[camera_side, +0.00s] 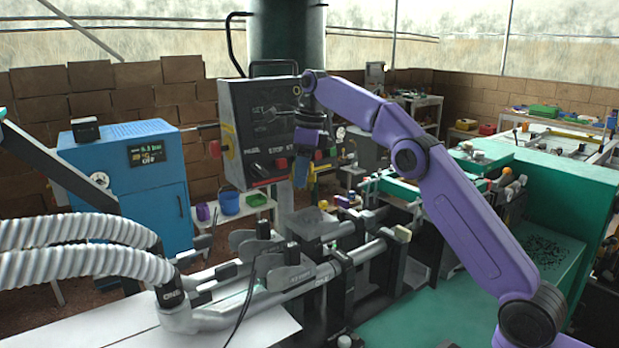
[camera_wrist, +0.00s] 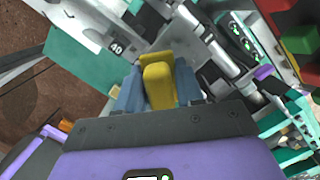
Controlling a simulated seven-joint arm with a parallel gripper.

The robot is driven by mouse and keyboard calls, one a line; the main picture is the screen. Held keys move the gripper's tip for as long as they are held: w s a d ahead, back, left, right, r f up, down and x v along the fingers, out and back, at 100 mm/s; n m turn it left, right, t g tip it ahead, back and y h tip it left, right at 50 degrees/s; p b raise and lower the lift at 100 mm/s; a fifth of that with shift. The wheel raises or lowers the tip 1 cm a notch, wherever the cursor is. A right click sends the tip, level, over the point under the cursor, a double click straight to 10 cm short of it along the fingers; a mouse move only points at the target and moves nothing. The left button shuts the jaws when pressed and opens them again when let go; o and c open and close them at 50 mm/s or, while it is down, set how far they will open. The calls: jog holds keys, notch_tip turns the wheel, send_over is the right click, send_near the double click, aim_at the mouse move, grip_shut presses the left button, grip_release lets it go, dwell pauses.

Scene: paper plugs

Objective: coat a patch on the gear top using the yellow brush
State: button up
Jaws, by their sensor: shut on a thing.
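My gripper (camera_side: 301,178) hangs with its blue fingers pointing down in the side view, in front of the grey control box. In the wrist view, its two blue fingers (camera_wrist: 158,78) are shut on the yellow brush (camera_wrist: 159,88), one on each side. The brush points away from the gripper, over the machine. Its far end shows as a wider yellow edge; the brush is too small to make out clearly in the side view. I cannot pick out the gear or its top with certainty in either view.
The control box (camera_side: 262,130) stands close behind my gripper. Metal rods and clamps of the machine (camera_side: 300,262) lie below it. A blue cabinet (camera_side: 135,180) and ribbed white hoses (camera_side: 80,250) are at the left. A green machine (camera_side: 545,205) is at the right.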

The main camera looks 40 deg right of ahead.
jog(key=shift+w+a+f, duration=0.1)
jog(key=shift+f, duration=3)
jog(key=shift+d+f, duration=0.65)
jog(key=shift+f, duration=0.25)
jog(key=shift+c, duration=0.3)
jog(key=shift+d, duration=2.65)
jog(key=shift+a, duration=3.1)
jog(key=shift+w+a, duration=0.15)
jog(key=shift+a, duration=0.1)
jog(key=shift+w+d, duration=0.25)
jog(key=shift+w, duration=0.05)
jog(key=shift+s+d, duration=0.1)
jog(key=shift+d, duration=3.05)
jog(key=shift+a+r, duration=0.1)
jog(key=shift+a, duration=3.35)
notch_tip(320, 180, up, 5)
jog(key=shift+d+r, duration=0.1)
jog(key=shift+r, duration=1.35)
